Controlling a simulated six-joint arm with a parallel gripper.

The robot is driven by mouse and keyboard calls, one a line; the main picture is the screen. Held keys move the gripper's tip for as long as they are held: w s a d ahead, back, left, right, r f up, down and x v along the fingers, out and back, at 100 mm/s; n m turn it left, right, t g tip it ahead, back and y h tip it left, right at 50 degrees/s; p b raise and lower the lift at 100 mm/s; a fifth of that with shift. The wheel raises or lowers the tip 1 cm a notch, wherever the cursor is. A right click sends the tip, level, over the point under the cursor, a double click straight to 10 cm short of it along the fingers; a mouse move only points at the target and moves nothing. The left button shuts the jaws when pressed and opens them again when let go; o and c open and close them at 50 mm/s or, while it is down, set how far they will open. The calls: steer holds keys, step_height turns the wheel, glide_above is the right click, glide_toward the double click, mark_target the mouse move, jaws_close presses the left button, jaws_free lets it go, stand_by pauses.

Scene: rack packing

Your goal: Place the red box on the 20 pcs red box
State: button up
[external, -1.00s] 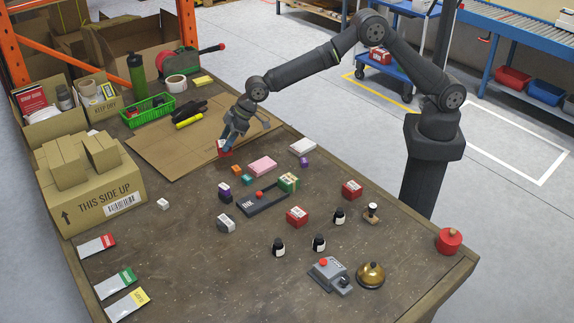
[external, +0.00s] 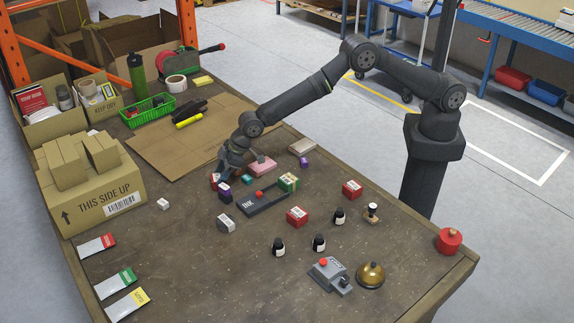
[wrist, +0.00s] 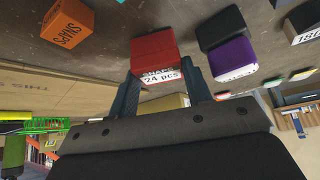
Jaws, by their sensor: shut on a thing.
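My gripper (wrist: 168,96) is shut on a red box (wrist: 155,55) with a white label reading "SNAPS 24 pcs". Two other red boxes stand on the table, one near the middle (external: 297,216) and one further right (external: 352,190). Their labels are too small to read, so I cannot tell which is the 20 pcs box.
A pink box (external: 262,166) and a teal box (external: 247,180) are close by. A white box (external: 226,223) stands in front. Small dark bottles (external: 319,242) stand further forward.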

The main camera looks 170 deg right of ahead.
steer(key=shift+f, duration=0.15)
steer(key=o, duration=0.7)
steer(key=shift+o, duration=0.2)
steer(key=shift+r, duration=0.25)
steer(key=v, duration=1.2)
steer(key=shift+c, duration=0.3)
